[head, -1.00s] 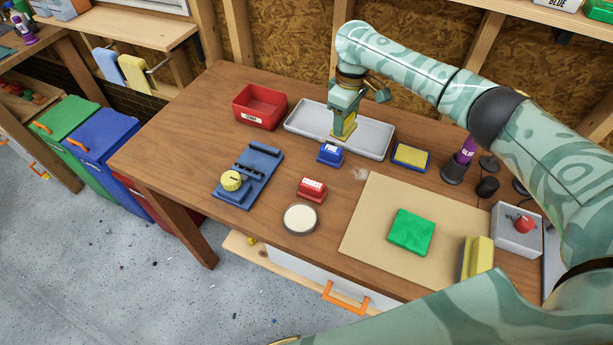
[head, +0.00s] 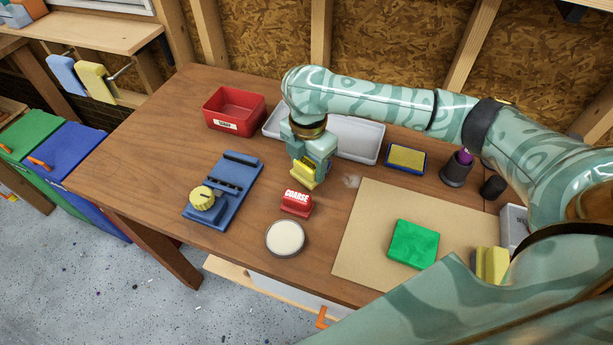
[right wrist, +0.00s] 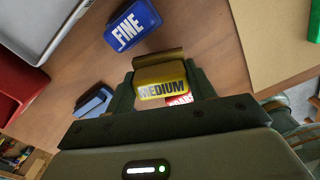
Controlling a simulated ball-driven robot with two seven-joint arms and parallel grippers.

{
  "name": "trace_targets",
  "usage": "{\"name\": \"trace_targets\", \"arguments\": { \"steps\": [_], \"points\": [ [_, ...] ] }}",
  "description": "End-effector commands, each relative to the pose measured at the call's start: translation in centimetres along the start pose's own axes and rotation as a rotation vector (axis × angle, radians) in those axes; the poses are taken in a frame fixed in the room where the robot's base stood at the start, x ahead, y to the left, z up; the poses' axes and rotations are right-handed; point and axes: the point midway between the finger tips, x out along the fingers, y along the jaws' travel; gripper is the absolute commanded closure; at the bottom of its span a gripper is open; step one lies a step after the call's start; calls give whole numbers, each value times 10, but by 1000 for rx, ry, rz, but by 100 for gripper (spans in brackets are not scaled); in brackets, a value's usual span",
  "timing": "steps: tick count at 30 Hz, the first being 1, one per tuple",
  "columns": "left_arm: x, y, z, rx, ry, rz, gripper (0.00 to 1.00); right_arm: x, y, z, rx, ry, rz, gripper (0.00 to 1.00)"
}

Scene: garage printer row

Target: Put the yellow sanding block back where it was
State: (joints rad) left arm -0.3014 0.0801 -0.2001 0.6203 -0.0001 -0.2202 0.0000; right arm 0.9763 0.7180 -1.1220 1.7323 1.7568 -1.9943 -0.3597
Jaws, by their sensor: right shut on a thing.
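My right gripper (head: 308,168) is shut on the yellow sanding block (head: 304,178), whose label reads MEDIUM in the right wrist view (right wrist: 162,90). The block is just behind the red COARSE block (head: 296,203) on the brown workbench. I cannot tell whether it touches the bench. The red block shows partly behind it in the right wrist view (right wrist: 179,101). The blue FINE block (right wrist: 132,25) stands apart from the held block there; in the head view it is hidden behind my gripper. My left gripper is not in view.
A grey tray (head: 362,151) and red bin (head: 234,112) stand at the back. A blue jig (head: 226,190) is left, a round pale-topped tin (head: 286,238) in front. A green block (head: 413,244) lies on a tan board (head: 362,228); a blue-yellow pad (head: 405,158) lies behind it.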

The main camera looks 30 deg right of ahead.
Motion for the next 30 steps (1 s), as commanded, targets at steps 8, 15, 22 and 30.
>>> {"name": "trace_targets", "arguments": {
  "steps": [8, 15, 22, 30],
  "points": [
    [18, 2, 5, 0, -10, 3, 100, 37, 0, -1, 0, 2, -1, 64],
    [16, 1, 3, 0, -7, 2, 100, 35, 0, 0, 1, 0, 1, 64],
    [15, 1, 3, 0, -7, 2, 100, 37, 0, 0, 2, 0, 0, 24],
    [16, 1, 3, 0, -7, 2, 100, 33, 0, 0, 1, 0, 2, 24]
  ]
}}
